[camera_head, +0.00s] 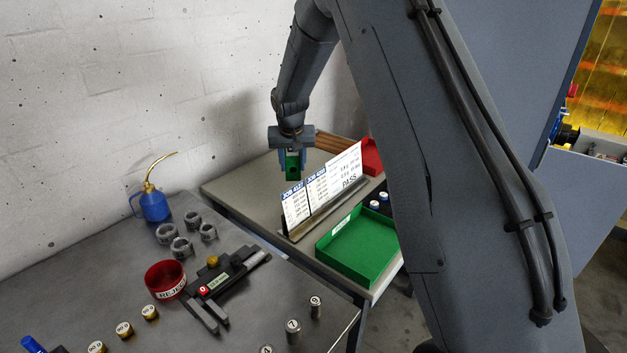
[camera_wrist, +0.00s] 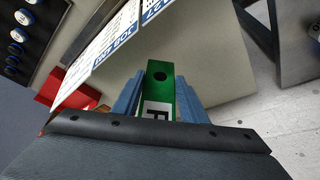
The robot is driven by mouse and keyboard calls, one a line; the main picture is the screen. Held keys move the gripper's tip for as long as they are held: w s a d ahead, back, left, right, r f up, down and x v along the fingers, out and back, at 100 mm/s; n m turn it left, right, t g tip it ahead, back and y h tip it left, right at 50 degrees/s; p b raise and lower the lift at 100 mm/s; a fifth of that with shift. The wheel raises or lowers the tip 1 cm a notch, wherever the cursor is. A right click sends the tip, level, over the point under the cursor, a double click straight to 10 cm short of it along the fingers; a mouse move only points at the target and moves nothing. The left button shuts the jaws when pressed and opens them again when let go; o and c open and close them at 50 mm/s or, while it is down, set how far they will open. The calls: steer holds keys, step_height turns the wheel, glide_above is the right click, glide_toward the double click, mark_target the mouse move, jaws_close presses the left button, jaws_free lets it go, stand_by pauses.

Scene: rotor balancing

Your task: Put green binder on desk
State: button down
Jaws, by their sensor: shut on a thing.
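The green binder (camera_head: 293,167) is in my gripper (camera_head: 292,163), held upright above the desk (camera_head: 233,191) behind the job cards. In the wrist view the green binder (camera_wrist: 160,78) shows its narrow green face with a dark round hole and part of a white label. The blue fingers of my gripper (camera_wrist: 160,95) press on both sides of it. The desk top (camera_wrist: 215,60) also shows below it in the wrist view. I cannot tell whether the binder touches the desk.
Job cards (camera_head: 322,185) in a rack stand just right of the binder. A green tray (camera_head: 358,247) and red bin (camera_head: 372,157) lie farther right. A blue oil can (camera_head: 153,205), metal rings (camera_head: 181,247) and red REJECT bowl (camera_head: 165,279) are on the front bench. The desk's left part is clear.

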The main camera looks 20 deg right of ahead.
mark_target(289, 175)
steer(key=f, duration=0.1)
steer(key=a+f, duration=0.1)
steer(key=f, duration=0.1)
steer(key=f+p, duration=0.1)
steer(key=shift+a+f, duration=0.15)
steer(key=shift+a, duration=0.1)
steer(key=shift+f+p, duration=0.8)
steer(key=shift+f, duration=1.35)
steer(key=c, duration=1.1)
jaws_free()
steer(key=shift+d, duration=0.1)
steer(key=shift+s, duration=0.1)
steer(key=b+v, duration=0.4)
steer(key=v, duration=0.7)
steer(key=s+n+g, duration=0.1)
steer(key=s, duration=1.1)
steer(key=s+d+g, duration=0.1)
steer(key=s, duration=1.1)
steer(key=s+d+n+g+y, duration=0.1)
steer(key=s, duration=1.1)
steer(key=shift+f+n, duration=0.15)
steer(key=shift+n, duration=0.15)
